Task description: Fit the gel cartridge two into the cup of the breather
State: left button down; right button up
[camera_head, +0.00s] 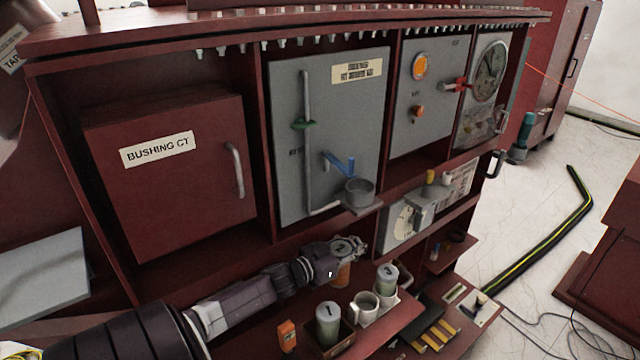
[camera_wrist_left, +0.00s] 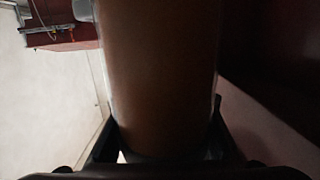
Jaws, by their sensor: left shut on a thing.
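My left gripper (camera_head: 347,249) is shut on an amber-brown cylinder (camera_head: 342,274), held upright in front of the cabinet's lower part. In the left wrist view this cylinder (camera_wrist_left: 160,70) fills the middle between the fingers. Its label is not readable, so I cannot tell its number. A grey-green cartridge marked 1 (camera_head: 328,324) stands in a dark holder on the lower shelf. A similar cartridge (camera_head: 386,278) stands right of it, behind a pale open cup (camera_head: 364,308). I cannot tell for certain which part is the breather. My right gripper is not in view.
A grey cup (camera_head: 360,191) sits on a bracket below a pipe with a blue handle (camera_head: 340,164). A red Bushing CT box (camera_head: 170,180) is at left. A yellow-striped tray (camera_head: 435,337) is at right.

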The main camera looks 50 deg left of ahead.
pick_arm(q)
notch_tip(320, 180, down, 10)
jog(key=b, duration=1)
jog(key=shift+s+a+f, duration=0.15)
jog(key=shift+s+a, duration=0.1)
jog(key=shift+a, duration=0.15)
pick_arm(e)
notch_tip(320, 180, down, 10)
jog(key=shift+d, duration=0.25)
pick_arm(q)
jog(key=c, duration=2.1)
grip_release()
jog(key=o, duration=0.7)
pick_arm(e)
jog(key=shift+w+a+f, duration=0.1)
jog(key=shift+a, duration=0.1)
pick_arm(q)
jog(key=shift+o, duration=0.2)
